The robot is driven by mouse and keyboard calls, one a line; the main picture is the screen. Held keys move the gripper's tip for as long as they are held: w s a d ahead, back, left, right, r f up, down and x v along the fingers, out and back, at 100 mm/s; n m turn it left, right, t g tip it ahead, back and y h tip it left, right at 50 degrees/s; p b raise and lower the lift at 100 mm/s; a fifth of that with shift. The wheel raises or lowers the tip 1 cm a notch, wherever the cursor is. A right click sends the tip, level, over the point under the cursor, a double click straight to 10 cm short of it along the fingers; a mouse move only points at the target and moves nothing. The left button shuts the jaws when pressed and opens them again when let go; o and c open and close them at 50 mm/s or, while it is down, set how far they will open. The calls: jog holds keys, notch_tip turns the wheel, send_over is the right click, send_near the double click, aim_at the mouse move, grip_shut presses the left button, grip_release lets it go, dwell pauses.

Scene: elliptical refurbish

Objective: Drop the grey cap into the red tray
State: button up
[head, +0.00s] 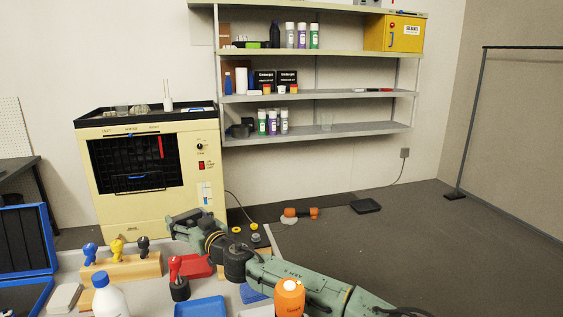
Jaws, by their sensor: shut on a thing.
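My gripper (183,225) is at the end of my green arm, above the workbench and in front of the cream machine. It appears a little above and left of the red tray (200,264), and I cannot tell the exact height. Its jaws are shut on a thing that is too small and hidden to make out. I cannot pick out the grey cap for certain anywhere in view.
A wooden stand (125,270) holds blue, yellow and black knobbed stamps. The cream machine (155,205) stands behind. Open floor lies to the right.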

jog(key=shift+f, duration=2.75)
jog(key=o, duration=2)
jog(key=shift+o, duration=0.2)
jog(key=shift+d, duration=0.1)
jog(key=v, duration=0.7)
jog(key=shift+s, duration=0.25)
jog(key=shift+d, duration=0.2)
